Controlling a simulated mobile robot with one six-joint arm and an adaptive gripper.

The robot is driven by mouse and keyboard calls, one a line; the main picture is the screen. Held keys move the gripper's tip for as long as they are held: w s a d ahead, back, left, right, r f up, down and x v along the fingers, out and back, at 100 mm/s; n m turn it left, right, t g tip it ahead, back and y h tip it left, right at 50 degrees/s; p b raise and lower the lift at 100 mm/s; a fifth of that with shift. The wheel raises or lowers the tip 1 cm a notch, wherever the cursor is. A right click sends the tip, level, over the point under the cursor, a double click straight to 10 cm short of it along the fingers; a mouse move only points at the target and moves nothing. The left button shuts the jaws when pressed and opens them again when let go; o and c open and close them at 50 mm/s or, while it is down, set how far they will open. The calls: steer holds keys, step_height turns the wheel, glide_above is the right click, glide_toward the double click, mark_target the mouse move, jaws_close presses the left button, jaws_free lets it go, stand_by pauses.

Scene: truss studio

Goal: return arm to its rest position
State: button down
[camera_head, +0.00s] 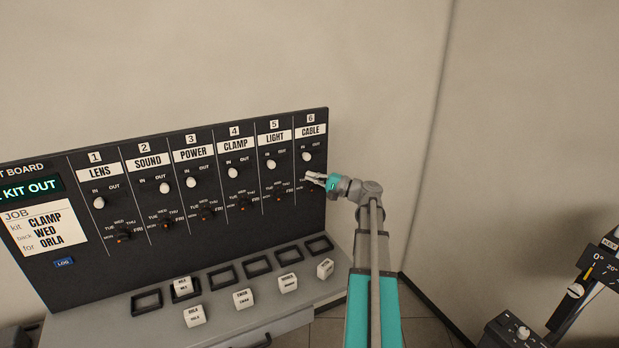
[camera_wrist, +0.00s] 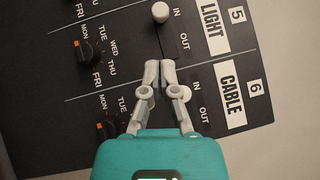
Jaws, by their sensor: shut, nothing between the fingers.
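My gripper (camera_head: 309,178) is in front of the right part of the dark kit board (camera_head: 190,228), near the CABLE column. Its grey fingers are together and empty. In the wrist view my gripper (camera_wrist: 159,72) shows against the board between the LIGHT label (camera_wrist: 213,25) and the CABLE label (camera_wrist: 230,95). I cannot tell whether the fingertips touch the board. The CABLE switch (camera_head: 306,156) shows just above the fingers in the head view. My arm is stretched forward from the bottom of the head view.
Several day dials and white IN/OUT switches stick out from the board. Below, a grey shelf (camera_head: 75,323) carries dark frames and several white blocks, such as one block (camera_head: 325,268). A dark device with a KEY label (camera_head: 610,243) stands at far right. Bare wall lies between.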

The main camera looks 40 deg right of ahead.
stand_by(0.3)
steer(key=a+f+n+g+b, duration=0.25)
steer(key=a+f+g, duration=0.4)
steer(key=a, duration=0.65)
steer(key=a+f+n+g+b, duration=0.1)
steer(key=a+f+n+g, duration=0.3)
steer(key=a+f, duration=0.75)
steer(key=shift+s+a+f+n+g+h+b, duration=0.7)
steer(key=shift+s+a+f+n+g+h, duration=0.4)
steer(key=shift+s+a+f+h, duration=1.25)
steer(key=shift+s+a+f+n+g+h+b, duration=0.7)
steer(key=shift+s+a+f+n+g+h, duration=0.9)
steer(key=shift+a, duration=1.5)
steer(key=shift+s+a+f+n+g+h+b, duration=0.6)
steer(key=shift+s+a+f+h, duration=0.85)
steer(key=shift+s+a, duration=1.15)
steer(key=shift+w+a+f, duration=0.15)
steer(key=shift+f, duration=0.05)
